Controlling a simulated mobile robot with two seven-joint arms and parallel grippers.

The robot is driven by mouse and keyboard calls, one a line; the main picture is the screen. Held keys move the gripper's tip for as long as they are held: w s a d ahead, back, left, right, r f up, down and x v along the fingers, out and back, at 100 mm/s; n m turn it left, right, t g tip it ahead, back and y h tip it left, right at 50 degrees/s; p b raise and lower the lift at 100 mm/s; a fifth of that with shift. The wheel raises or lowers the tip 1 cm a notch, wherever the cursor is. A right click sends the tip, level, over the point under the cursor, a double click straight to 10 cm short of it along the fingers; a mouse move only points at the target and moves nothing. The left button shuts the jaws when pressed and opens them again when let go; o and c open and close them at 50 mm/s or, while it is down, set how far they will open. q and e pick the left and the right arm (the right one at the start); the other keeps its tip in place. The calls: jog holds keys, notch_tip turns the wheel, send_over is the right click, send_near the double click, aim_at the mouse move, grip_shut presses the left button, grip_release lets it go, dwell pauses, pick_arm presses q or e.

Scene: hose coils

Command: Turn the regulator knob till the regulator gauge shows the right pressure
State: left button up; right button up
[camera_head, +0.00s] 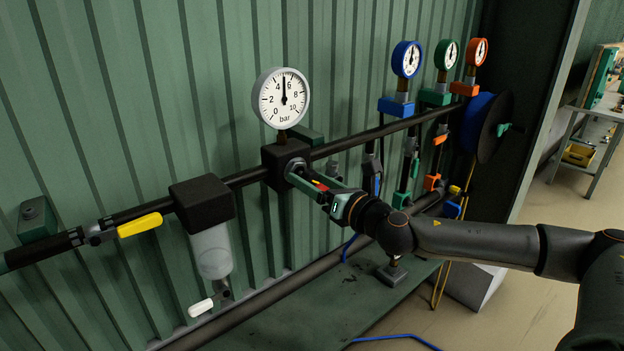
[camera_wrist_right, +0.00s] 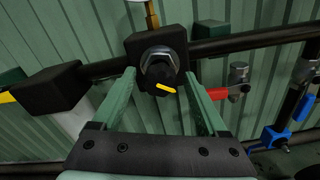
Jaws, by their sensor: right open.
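The regulator gauge (camera_head: 281,98) is round and white with a black scale in bar. Its needle points almost straight up, at about 5, between the 4 and the 6. Below it is the black regulator block (camera_head: 277,155) on the dark pipe. The regulator knob (camera_wrist_right: 158,74) is dark with a yellow mark (camera_wrist_right: 166,88), at the block's front in the right wrist view. My right gripper (camera_head: 305,174) is open there, one finger on each side of the knob, with gaps showing in the right wrist view. The fingers partly hide the knob in the head view. My left gripper is not seen.
A yellow valve lever (camera_head: 139,225) and a filter bowl (camera_head: 212,252) are left of the regulator. A red lever (camera_wrist_right: 233,91) is close to my right finger. Blue, green and orange gauges (camera_head: 407,59) stand farther right on the pipe. The corrugated wall is close behind.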

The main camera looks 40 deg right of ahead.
grip_shut()
dwell(0.5)
jog(key=m+b, duration=0.1)
jog(key=m, duration=0.3)
jog(key=shift+f, duration=0.1)
jog(key=m+b, duration=0.1)
jog(key=m, duration=0.3)
jog(key=shift+m, duration=0.3)
jog(key=m+b, duration=0.1)
jog(key=m, duration=0.2)
jog(key=shift+m, duration=2.3)
